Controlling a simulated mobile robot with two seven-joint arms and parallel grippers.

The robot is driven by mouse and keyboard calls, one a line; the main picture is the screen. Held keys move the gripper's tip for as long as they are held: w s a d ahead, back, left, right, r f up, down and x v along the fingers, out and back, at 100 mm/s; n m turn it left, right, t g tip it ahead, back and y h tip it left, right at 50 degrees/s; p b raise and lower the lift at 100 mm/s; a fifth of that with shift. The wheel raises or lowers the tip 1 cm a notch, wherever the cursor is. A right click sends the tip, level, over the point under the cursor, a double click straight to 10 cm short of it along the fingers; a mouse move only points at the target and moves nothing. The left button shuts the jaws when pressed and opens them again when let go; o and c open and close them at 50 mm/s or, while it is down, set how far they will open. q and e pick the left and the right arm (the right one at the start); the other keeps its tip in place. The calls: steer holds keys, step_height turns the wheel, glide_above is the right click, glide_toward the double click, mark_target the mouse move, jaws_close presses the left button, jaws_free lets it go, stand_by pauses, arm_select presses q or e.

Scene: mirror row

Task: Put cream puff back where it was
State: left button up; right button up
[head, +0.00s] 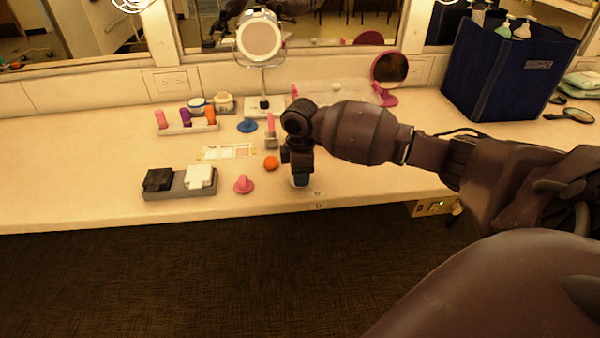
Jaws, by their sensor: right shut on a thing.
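My right gripper (300,176) points down near the table's front edge, right of the pink puff. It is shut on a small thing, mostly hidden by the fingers. A pale rim shows under the fingertips, which fits the cream puff (300,185). I cannot tell whether it touches the table. A pink knobbed puff (243,184) stands to the left, an orange round one (271,162) behind it, and a blue one (247,125) farther back. My left gripper is not in view.
A grey tray (180,190) with black and white blocks stands front left. A rack (188,129) holds coloured tubes. A pink-topped bottle (271,135) stands close left of my right arm. Round mirrors (259,37) and a dark blue bin (500,75) stand behind. The far left table is clear.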

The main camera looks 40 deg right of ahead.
steer(key=shift+f, duration=0.1)
steer(key=o, duration=0.7)
steer(key=shift+o, duration=0.7)
arm_select(q)
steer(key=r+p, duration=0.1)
steer(key=p, duration=0.2)
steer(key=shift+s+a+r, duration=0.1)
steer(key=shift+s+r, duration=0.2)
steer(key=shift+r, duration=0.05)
arm_select(e)
step_height(320, 180, up, 12)
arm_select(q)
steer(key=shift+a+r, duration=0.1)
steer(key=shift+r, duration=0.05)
arm_select(e)
steer(key=shift+w+a, duration=0.1)
